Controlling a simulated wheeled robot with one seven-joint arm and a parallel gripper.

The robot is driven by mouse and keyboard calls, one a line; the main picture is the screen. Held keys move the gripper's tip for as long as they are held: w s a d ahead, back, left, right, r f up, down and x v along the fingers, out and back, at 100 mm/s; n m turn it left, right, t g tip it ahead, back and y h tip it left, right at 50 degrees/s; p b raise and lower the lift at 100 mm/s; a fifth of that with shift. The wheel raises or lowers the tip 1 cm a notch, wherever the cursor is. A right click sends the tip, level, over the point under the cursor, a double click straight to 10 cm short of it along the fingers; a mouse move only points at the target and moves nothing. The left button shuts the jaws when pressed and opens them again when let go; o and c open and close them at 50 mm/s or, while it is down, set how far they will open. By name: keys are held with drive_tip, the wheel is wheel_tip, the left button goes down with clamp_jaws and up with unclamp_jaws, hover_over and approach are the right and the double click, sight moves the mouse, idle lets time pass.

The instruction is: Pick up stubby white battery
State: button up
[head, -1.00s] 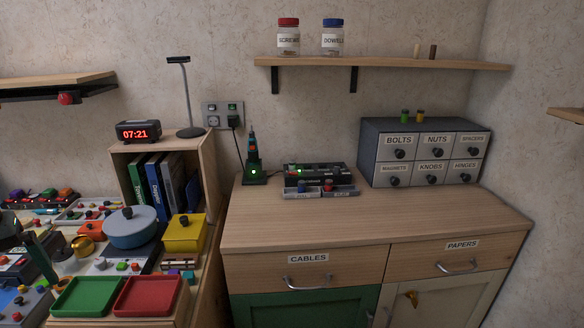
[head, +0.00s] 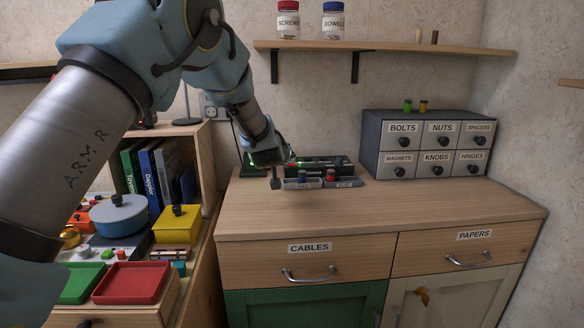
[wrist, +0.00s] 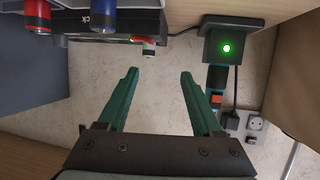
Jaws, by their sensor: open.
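A short whitish cylinder (wrist: 148,46) with coloured marks, which looks like the stubby white battery, shows at the end of a dark box in the wrist view. It is small, and its lower part is hard to make out. My gripper (wrist: 159,74) is open and empty, its two green fingers apart. The cylinder lies beyond the fingertips, slightly left of the middle of the gap, and does not look touched. In the head view my gripper is over the back left of the counter, in front of the dark charger box (head: 318,167), partly hiding it. I cannot pick the white cylinder out there.
A blue battery (wrist: 102,16) and a red battery (wrist: 39,14) stand in trays near the fingers. A dark upright device with a green light (wrist: 226,48) stands close on the right. The labelled drawer cabinet (head: 370,145) is farther right; the counter's front (head: 400,215) is clear.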

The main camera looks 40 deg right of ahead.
drive_tip(key=d, duration=0.1)
drive_tip(key=w+d+f+p, duration=0.1)
drive_tip(key=d, duration=0.3)
drive_tip(key=shift+w+f, duration=0.25)
drive_tip(key=shift+w, duration=0.1)
drive_tip(key=shift+p+x, duration=1.4)
drive_tip(key=shift+x, duration=1.6)
drive_tip(key=shift+s+d, duration=0.1)
drive_tip(key=shift+c, duration=0.4)
clamp_jaws()
